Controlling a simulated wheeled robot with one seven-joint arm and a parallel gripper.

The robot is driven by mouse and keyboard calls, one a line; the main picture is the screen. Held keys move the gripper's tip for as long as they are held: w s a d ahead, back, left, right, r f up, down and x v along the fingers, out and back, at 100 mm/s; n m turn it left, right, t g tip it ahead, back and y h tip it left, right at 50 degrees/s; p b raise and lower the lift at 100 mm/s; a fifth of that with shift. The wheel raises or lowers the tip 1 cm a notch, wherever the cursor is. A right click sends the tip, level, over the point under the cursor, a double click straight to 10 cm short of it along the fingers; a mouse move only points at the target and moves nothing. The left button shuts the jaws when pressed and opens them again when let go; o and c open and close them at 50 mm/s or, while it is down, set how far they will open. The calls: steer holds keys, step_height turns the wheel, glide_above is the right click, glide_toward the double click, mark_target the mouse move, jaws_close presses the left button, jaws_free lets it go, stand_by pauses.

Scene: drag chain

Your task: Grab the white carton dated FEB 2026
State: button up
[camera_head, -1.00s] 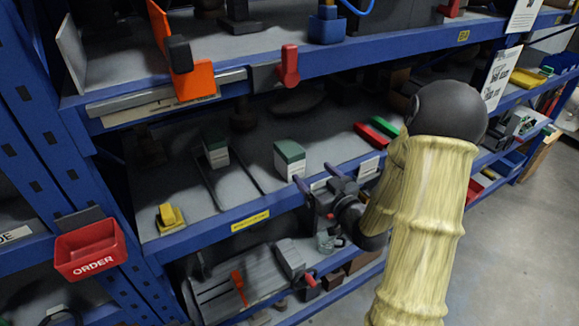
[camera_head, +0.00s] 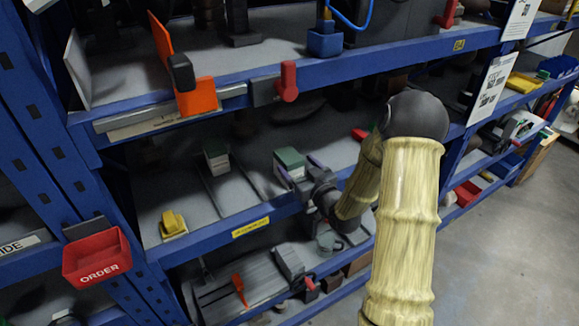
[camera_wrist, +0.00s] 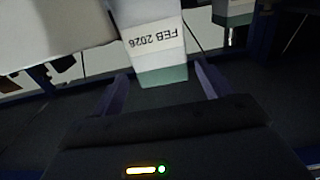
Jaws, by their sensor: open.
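The white carton with a green top (camera_head: 289,162) stands on the middle shelf in the head view. In the wrist view the carton (camera_wrist: 150,38) shows the print FEB 2026, upside down. My gripper (camera_wrist: 162,88) is open, with its two purple fingers apart and the carton's green end between or just beyond their tips. I cannot tell whether the fingers touch it. In the head view my gripper (camera_head: 300,172) is right at the carton and hides part of it. A second white carton with a green top (camera_head: 216,157) stands to the left; it also shows in the wrist view (camera_wrist: 233,10).
The blue shelf edge (camera_head: 215,232) runs below the cartons, and the upper shelf (camera_head: 225,92) overhangs them. A yellow object (camera_head: 173,223) sits at the shelf's left. A red ORDER bin (camera_head: 97,258) hangs on the left post.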

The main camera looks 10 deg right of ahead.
mark_target(288, 157)
steer(key=shift+w+a+r+p, duration=0.1)
steer(key=shift+w+a+p, duration=0.25)
steer(key=shift+w+p, duration=0.2)
steer(key=p+x, duration=0.1)
steer(key=x, duration=0.1)
steer(key=p+x, duration=0.2)
steer(key=shift+f, duration=0.2)
steer(key=c, duration=1.2)
steer(key=shift+r+b, duration=1.95)
steer(key=shift+r, duration=3.1)
